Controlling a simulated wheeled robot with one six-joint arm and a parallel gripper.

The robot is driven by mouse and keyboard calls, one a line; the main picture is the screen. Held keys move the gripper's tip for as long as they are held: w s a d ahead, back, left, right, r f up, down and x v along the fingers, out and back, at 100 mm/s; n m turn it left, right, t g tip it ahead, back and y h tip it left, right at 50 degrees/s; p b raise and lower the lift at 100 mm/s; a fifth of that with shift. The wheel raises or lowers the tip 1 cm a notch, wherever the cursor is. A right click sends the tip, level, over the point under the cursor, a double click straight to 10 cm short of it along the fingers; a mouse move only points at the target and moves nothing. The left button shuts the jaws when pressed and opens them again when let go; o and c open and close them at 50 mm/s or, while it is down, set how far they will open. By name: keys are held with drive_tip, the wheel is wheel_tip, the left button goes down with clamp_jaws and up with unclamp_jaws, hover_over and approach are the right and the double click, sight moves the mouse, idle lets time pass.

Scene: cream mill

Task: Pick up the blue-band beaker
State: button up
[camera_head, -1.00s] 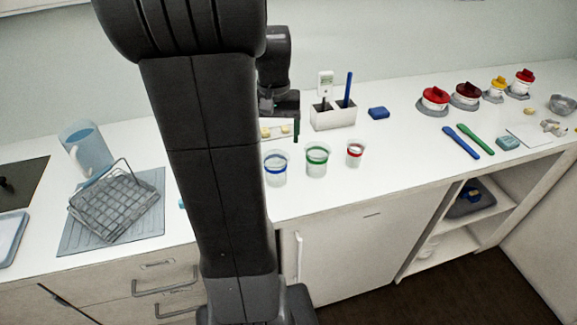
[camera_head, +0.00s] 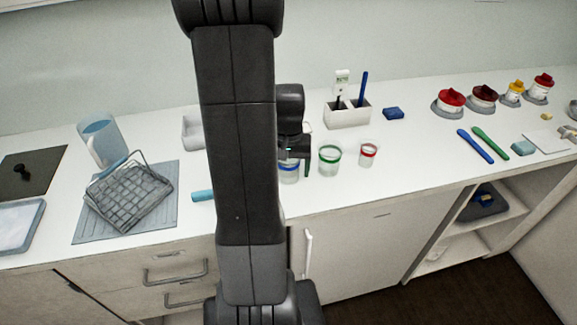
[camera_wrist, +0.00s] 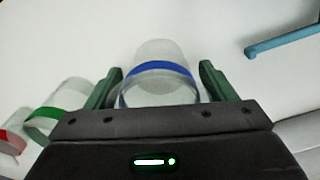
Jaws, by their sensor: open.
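The blue-band beaker (camera_wrist: 160,80) is a clear cup with a blue ring. My gripper is open. In the head view the blue-band beaker (camera_head: 289,174) stands on the white counter, its upper part hidden by my gripper (camera_head: 294,160). The green-band beaker (camera_head: 329,158) and the red-band beaker (camera_head: 368,153) stand to its right.
A white holder (camera_head: 347,115) with upright tools stands behind the beakers, with a blue block (camera_head: 393,113) beside it. A wire basket (camera_head: 130,195) and a jug (camera_head: 103,143) stand left. A light-blue cylindrical thing (camera_head: 202,195) lies near the counter's front edge.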

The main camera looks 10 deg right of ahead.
drive_tip(key=c, duration=0.7)
drive_tip(key=shift+o, duration=0.2)
